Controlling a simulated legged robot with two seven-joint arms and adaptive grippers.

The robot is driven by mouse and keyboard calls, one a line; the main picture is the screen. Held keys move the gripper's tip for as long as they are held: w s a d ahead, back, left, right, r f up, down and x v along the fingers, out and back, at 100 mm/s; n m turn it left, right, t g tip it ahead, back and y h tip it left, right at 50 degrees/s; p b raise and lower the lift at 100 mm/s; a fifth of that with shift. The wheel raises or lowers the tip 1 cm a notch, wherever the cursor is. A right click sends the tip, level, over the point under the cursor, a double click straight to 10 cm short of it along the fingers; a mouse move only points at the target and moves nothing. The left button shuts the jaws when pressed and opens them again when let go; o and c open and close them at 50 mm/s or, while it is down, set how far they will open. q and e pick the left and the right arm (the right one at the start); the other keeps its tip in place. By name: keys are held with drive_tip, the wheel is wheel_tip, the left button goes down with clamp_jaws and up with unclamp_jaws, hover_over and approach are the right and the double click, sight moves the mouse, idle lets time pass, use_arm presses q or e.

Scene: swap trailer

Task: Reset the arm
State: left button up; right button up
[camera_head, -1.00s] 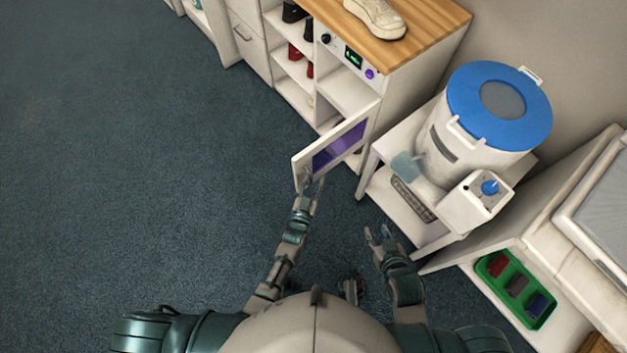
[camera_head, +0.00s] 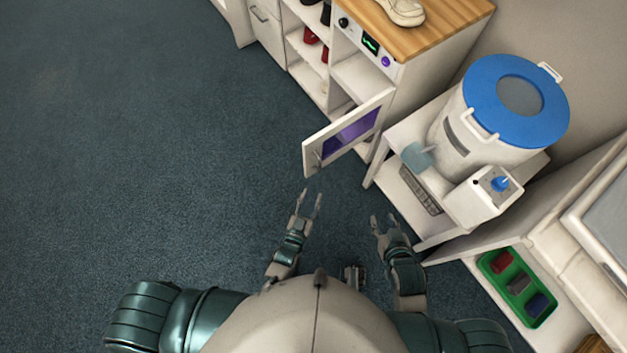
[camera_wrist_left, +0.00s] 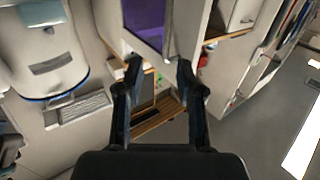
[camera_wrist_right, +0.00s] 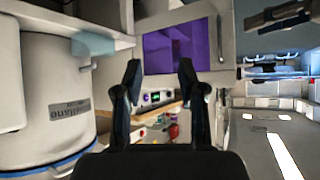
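My left gripper (camera_head: 308,200) is open and empty in the head view, just below the open white door with a purple window (camera_head: 349,131). A gap shows between its fingertips and the door. In the left wrist view its two fingers (camera_wrist_left: 160,75) are spread with nothing between them. My right gripper (camera_head: 383,221) is open and empty, lower right of the door and left of the white stand. In the right wrist view its fingers (camera_wrist_right: 158,75) are spread, with the purple-windowed door (camera_wrist_right: 180,47) beyond them.
A cabinet with a wooden top (camera_head: 440,25) carries a white shoe (camera_head: 403,10). A white container with a blue lid (camera_head: 515,100) stands on a low white stand to the right. A green tray (camera_head: 517,288) sits in the shelf at lower right. The floor on the left is clear.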

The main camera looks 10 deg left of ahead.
idle(0.5)
use_arm(q)
drive_tip(key=s+a+f+g+y+p, duration=0.2)
drive_tip(key=s+a+f+g+p, duration=0.3)
drive_tip(key=s+a+g, duration=0.3)
drive_tip(key=s+a+f+g+y+p, duration=0.1)
drive_tip(key=s+a+f+g+p, duration=0.5)
drive_tip(key=s, duration=0.9)
wheel_tip(320, 180, down, 2)
drive_tip(key=a+g, duration=0.2)
drive_tip(key=shift+s+a+f+y, duration=0.15)
drive_tip(key=shift+s+a+y, duration=0.15)
drive_tip(key=shift+s+y, duration=0.1)
use_arm(e)
drive_tip(key=s+d+f+g+h, duration=0.1)
drive_tip(key=s+f+g, duration=0.3)
drive_tip(key=s+f, duration=0.4)
drive_tip(key=s+d+f+g+h, duration=0.1)
drive_tip(key=s+d+f+g, duration=0.2)
drive_tip(key=s+f, duration=0.5)
wheel_tip(320, 180, down, 7)
drive_tip(key=shift+d+f+g, duration=0.15)
drive_tip(key=shift+d+g, duration=0.1)
drive_tip(key=shift+g, duration=0.45)
